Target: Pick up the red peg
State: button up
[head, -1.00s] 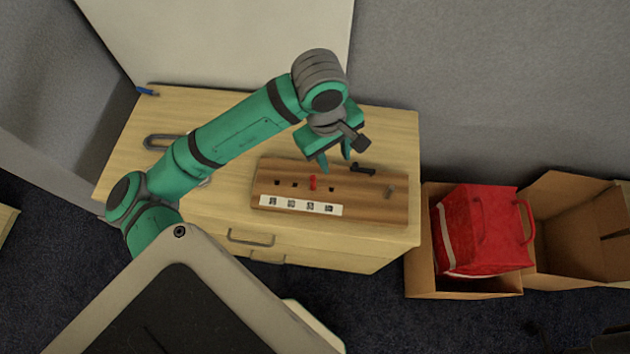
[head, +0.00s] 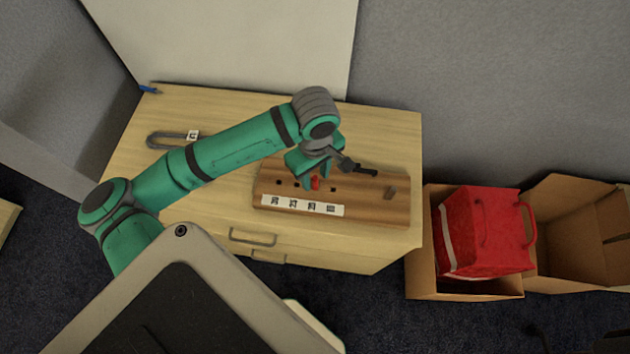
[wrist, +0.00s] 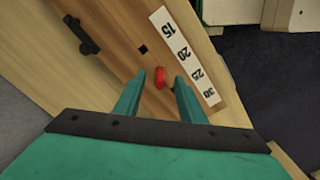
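The red peg (head: 315,184) stands in the wooden board (head: 385,212), in the row of square holes above the white number strip. In the wrist view the red peg (wrist: 160,78) shows between the tips of my gripper (wrist: 160,82). My gripper (head: 311,180) is open, with one green finger on each side of the peg. Gaps show between the peg and both fingers, so it is not held. In the head view the gripper partly covers the peg.
A grey loop-shaped tool (head: 170,139) lies on the table's left. A red bag (head: 482,230) sits in a cardboard box at right.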

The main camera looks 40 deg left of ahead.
jog(key=shift+f, duration=1.1)
grip_shut()
jog(key=shift+r, duration=0.1)
